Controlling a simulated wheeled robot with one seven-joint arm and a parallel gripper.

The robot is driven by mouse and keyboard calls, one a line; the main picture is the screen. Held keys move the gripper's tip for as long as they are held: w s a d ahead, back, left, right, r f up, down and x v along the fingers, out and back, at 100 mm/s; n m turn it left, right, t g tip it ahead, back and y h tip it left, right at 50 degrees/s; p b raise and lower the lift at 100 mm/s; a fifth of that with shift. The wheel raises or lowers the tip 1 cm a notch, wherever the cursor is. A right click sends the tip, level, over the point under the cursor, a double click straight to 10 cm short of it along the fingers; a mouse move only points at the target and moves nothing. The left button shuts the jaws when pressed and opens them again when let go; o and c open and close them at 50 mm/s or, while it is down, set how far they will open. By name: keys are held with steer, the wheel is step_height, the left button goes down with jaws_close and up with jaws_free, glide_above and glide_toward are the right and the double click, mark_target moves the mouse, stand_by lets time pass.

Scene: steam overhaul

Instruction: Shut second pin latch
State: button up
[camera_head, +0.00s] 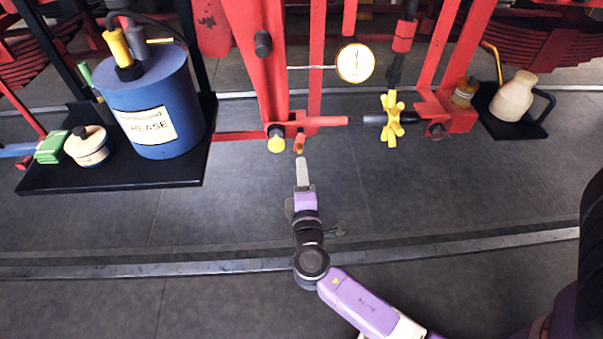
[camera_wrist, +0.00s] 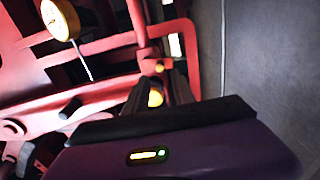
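In the head view a red post carries a small red latch piece with an orange tip (camera_head: 299,143) at its foot. A round yellow knob (camera_head: 276,141) sits just left of it, and a red bar (camera_head: 328,121) extends right. My gripper (camera_head: 302,161) is just below the orange tip, pointing up the picture at it. In the wrist view my gripper's two dark fingers (camera_wrist: 158,92) stand apart, with a yellow rounded part (camera_wrist: 155,97) showing in the gap. I cannot tell whether the fingers touch it. A smaller orange part (camera_wrist: 159,68) shows just above it.
A round gauge (camera_head: 355,63) hangs upper right of the latch, and a yellow handwheel (camera_head: 392,119) is to the right. A black tray (camera_head: 115,182) holds a blue grease drum (camera_head: 150,100) at left. A pale jug (camera_head: 513,96) stands far right. The floor in front is clear.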

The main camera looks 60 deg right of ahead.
mark_target(299, 152)
steer(key=shift+p+x, duration=0.3)
steer(key=shift+x, duration=3.15)
jaws_close()
steer(key=shift+f, duration=0.1)
steer(key=shift+a, duration=0.15)
